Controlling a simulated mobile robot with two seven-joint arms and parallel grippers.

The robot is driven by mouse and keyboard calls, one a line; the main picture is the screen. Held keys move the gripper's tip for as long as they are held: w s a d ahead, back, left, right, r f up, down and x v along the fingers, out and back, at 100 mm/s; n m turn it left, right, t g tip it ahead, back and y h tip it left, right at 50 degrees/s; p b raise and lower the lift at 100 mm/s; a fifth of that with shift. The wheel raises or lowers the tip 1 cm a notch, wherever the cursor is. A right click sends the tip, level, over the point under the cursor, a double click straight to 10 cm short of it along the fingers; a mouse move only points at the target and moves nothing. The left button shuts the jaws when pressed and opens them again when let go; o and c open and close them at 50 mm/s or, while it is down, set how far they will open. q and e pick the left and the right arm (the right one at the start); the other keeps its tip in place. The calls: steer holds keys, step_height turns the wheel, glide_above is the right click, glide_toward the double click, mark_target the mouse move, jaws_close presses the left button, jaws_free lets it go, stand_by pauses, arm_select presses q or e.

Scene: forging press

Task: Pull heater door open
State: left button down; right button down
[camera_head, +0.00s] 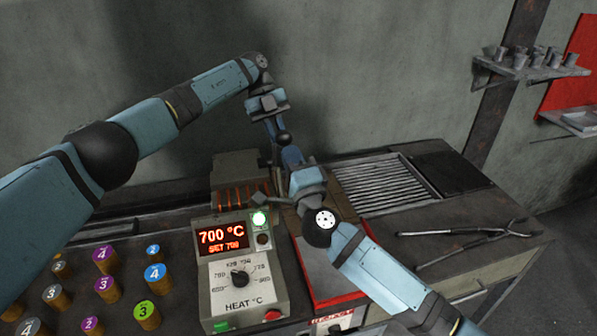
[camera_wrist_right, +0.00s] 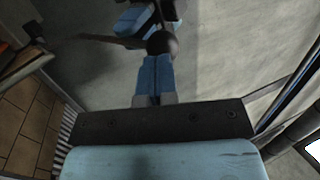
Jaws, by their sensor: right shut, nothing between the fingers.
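The heater (camera_head: 237,168) is a grey box with orange glowing bars, at the back middle of the bench in the head view. My arms cover its right side, and I cannot make out its door or handle clearly. My right gripper (camera_head: 288,151) is just right of the heater, with its fingers together and pointing away. In the right wrist view its blue fingers (camera_wrist_right: 156,70) are closed, and a dark round ball shows at their tips; I cannot tell what it belongs to.
A control box (camera_head: 240,270) reads 700 °C, with a lit green lamp. Numbered pegs (camera_head: 104,288) stand at the left. A red-edged plate (camera_head: 325,285) lies in front, a metal grille (camera_head: 385,182) behind, and tongs (camera_head: 470,235) at the right.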

steer(key=shift+w, duration=0.2)
arm_select(q)
steer(key=shift+d, duration=0.1)
arm_select(e)
steer(key=shift+w+a+r, duration=0.15)
steer(key=shift+w+r, duration=0.35)
steer(key=shift+r, duration=0.25)
arm_select(q)
steer(key=shift+s+d+f, duration=0.1)
steer(key=shift+s+f, duration=0.05)
steer(key=shift+f, duration=0.05)
arm_select(e)
steer(key=shift+w+r, duration=0.15)
steer(key=shift+r, duration=0.1)
arm_select(q)
steer(key=c, duration=1.2)
jaws_free()
steer(key=shift+o, duration=0.2)
steer(key=shift+a+r, duration=0.1)
steer(key=shift+a, duration=0.15)
arm_select(e)
steer(key=shift+a+f, duration=0.1)
steer(key=shift+a, duration=0.05)
arm_select(q)
steer(key=shift+r, duration=0.1)
